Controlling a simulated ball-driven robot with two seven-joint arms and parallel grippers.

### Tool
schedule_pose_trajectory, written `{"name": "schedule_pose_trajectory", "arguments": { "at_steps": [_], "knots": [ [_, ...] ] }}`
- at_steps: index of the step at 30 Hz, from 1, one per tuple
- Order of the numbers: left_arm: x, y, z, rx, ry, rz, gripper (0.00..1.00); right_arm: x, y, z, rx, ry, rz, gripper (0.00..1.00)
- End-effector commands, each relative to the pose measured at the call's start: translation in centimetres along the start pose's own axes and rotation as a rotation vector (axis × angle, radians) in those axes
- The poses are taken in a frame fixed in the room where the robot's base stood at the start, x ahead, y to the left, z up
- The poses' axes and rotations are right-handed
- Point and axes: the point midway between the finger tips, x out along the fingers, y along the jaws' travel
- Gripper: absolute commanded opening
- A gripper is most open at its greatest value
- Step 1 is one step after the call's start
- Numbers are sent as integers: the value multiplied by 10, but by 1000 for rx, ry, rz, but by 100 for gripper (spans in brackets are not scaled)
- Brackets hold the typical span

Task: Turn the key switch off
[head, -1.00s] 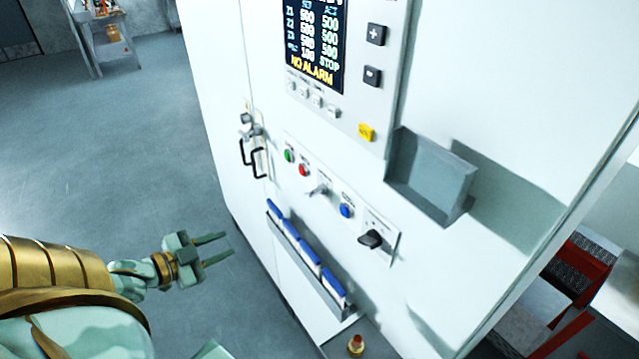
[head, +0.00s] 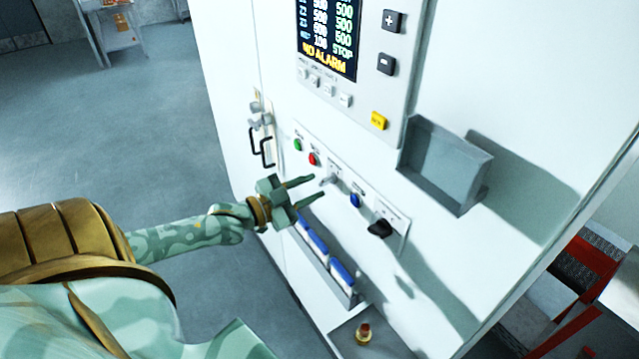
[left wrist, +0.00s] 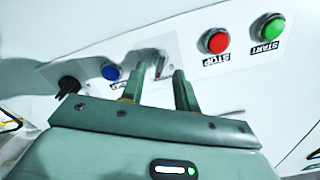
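The key switch (head: 328,180) is a small silver-grey switch on a light plate on the white cabinet's front panel, between the red button and the blue button. In the left wrist view the key switch (left wrist: 160,70) shows between the fingertips, partly hidden. My left gripper (head: 318,187) is open, its two fingers pointing at the panel just in front of the switch. It also shows in the left wrist view (left wrist: 157,78). I cannot tell whether the fingers touch the switch. My right gripper is in neither view.
The red stop button (left wrist: 216,40) and green start button (left wrist: 268,27) sit on one side, the blue button (head: 355,200) and black rotary knob (head: 380,228) on the other. A grey tray (head: 445,165) juts out at right; a rack of blue-topped items (head: 341,272) hangs below.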

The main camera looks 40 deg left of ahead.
Motion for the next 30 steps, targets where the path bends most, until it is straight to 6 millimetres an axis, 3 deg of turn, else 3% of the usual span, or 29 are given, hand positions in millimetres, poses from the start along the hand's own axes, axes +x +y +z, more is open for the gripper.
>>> {"name": "schedule_pose_trajectory", "arguments": {
  "at_steps": [6,17,21,30],
  "knots": [
    [26,0,0,-1,0,-1,31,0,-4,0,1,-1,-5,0],
    [31,0,0,0,-1,0,31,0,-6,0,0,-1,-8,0],
    [31,0,0,0,-1,1,0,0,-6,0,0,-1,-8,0],
    [30,0,0,-13,0,0,0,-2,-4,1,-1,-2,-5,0]
  ]
}}
